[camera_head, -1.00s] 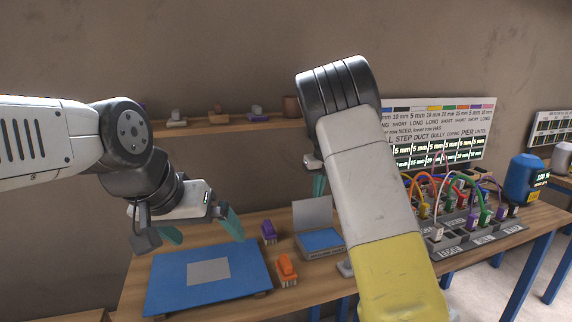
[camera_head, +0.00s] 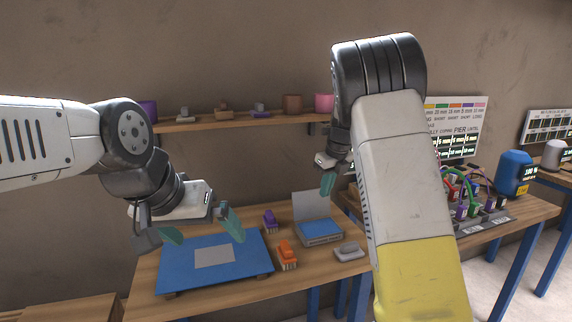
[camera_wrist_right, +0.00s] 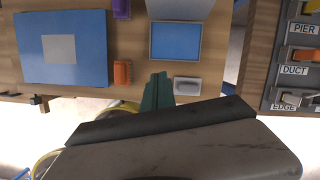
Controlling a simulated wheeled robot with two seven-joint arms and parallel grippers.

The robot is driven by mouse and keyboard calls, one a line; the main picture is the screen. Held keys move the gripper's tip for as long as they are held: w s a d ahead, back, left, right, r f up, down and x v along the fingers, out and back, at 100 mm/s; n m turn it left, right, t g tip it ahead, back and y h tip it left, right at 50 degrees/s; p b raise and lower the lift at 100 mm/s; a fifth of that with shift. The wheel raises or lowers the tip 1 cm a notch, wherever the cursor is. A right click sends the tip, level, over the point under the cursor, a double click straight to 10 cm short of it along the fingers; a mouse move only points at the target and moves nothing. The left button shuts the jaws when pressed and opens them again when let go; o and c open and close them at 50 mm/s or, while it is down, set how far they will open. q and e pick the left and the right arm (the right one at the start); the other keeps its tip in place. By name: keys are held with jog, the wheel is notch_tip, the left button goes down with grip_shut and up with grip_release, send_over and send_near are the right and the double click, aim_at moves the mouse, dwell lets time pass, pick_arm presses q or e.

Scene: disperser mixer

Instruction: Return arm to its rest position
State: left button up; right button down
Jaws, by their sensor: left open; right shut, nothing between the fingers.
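My right arm rises in the front right of the head view, its forearm hiding part of the table and rack. My right gripper (camera_head: 327,184) hangs above the table near the grey box. It is shut and empty; its green fingers (camera_wrist_right: 157,92) also show in the right wrist view, pressed together. My left gripper (camera_head: 203,228) is above the blue mat (camera_head: 170,272), its green fingers apart with nothing between them.
On the table are an orange brush-like block (camera_head: 287,254), a purple one (camera_head: 270,221), a box with a blue panel (camera_head: 319,231) and a grey piece (camera_head: 349,250). A wall shelf (camera_head: 240,122) holds small items. A labelled rack (camera_wrist_right: 295,72) and blue canister (camera_head: 514,172) stand right.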

jog(key=s+d+r+n+t+y, duration=0.1)
jog(key=s+r+n, duration=0.4)
jog(key=s+n, duration=0.4)
jog(key=s+d+r+n+y, duration=0.1)
jog(key=s+r+n, duration=0.3)
jog(key=s+n, duration=0.5)
jog(key=s+n+t+h, duration=0.1)
jog(key=s+n+t, duration=0.1)
jog(key=s+n, duration=1)
jog(key=s, duration=0.4)
jog(key=shift+s+f+t, duration=0.3)
jog(key=shift+s+f, duration=0.1)
